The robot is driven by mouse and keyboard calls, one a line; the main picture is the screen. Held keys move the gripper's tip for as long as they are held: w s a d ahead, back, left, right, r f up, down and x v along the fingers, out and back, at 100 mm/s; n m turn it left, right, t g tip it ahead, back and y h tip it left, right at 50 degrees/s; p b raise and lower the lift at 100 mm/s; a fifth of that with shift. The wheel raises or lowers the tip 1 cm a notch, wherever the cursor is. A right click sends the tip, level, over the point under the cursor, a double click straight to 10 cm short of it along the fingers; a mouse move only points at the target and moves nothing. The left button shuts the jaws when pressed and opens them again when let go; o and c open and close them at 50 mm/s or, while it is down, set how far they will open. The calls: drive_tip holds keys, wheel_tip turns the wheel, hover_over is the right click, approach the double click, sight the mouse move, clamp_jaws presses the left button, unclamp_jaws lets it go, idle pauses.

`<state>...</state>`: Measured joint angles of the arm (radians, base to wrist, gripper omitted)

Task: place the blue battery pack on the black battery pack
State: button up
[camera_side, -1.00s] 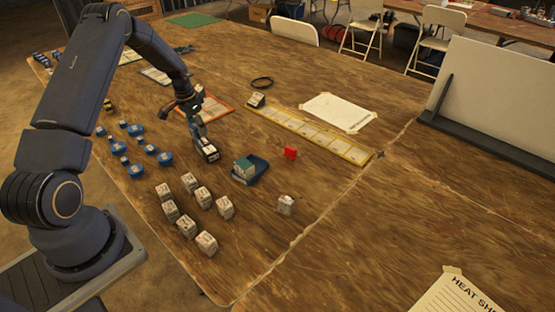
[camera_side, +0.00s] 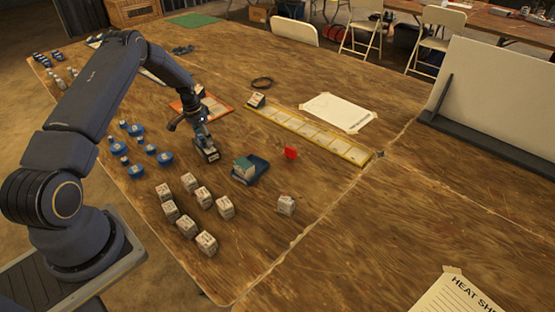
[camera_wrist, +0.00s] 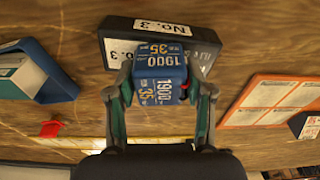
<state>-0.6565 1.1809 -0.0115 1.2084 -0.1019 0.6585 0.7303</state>
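I cannot tell whether the two packs touch.
A blue holder (camera_side: 258,173) with a teal box stands to the right, with a red piece (camera_side: 290,153) beyond. Several white cubes (camera_side: 203,197) stand in front, and blue round pieces (camera_side: 135,171) to the left. An orange-bordered board (camera_wrist: 275,105) is close by.

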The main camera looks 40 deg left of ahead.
sight(200, 136)
drive_tip(key=shift+o, duration=1.3)
wheel_tip(200, 136, up, 12)
drive_tip(key=s, duration=0.1)
drive_tip(key=d+r+t, duration=0.1)
drive_tip(key=d+r, duration=1)
drive_tip(key=r, duration=0.3)
drive_tip(key=s+d+r+t, duration=0.2)
drive_tip(key=s+d+r, duration=0.9)
drive_tip(key=s+d, duration=0.3)
drive_tip(key=s+d+f+t, duration=0.1)
drive_tip(key=s+d, duration=0.6)
drive_tip(key=s, duration=0.3)
drive_tip(key=shift+f, duration=0.3)
